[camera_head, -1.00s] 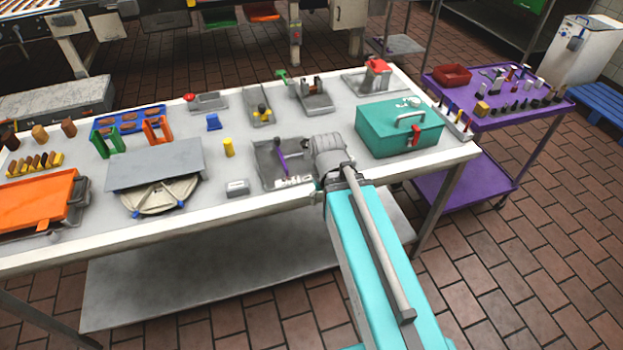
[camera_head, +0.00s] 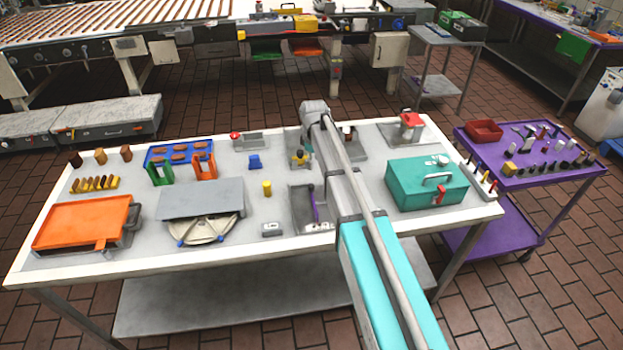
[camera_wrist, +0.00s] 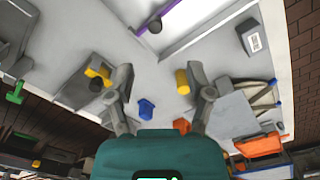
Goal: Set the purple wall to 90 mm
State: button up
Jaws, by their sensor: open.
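The purple wall (camera_head: 315,207) is a thin strip inside a grey tray (camera_head: 297,213) near the front middle of the table. In the wrist view the purple wall (camera_wrist: 171,8) shows at the top edge, with a dark knob (camera_wrist: 155,25) beside it. A small white label lies along the tray's front edge, too small to read. My gripper (camera_wrist: 160,76) is open, with nothing between its fingers, above the table and apart from the purple wall. In the head view my arm passes right of the tray, and the fingers cannot be made out.
A yellow cylinder (camera_head: 267,188) and blue block (camera_head: 255,162) stand left of the tray. A small grey box (camera_head: 271,229) sits at front. A teal case (camera_head: 427,184) is at right. A grey plate (camera_head: 200,198) lies left.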

aim_at(312, 186)
jog(key=shift+w+a+r+n, duration=0.15)
jog(key=shift+w+n, duration=0.05)
jog(key=shift+w, duration=0.15)
jog(key=shift+w+a+r+n, duration=0.15)
jog(key=shift+w+n, duration=0.05)
jog(key=shift+w, duration=0.15)
jog(key=shift+f, duration=0.15)
notch_tip(312, 186, down, 14)
jog(key=b, duration=1.3)
jog(key=shift+r+b, duration=0.25)
jog(key=shift+b, duration=0.1)
jog(key=shift+c, duration=0.2)
grip_shut()
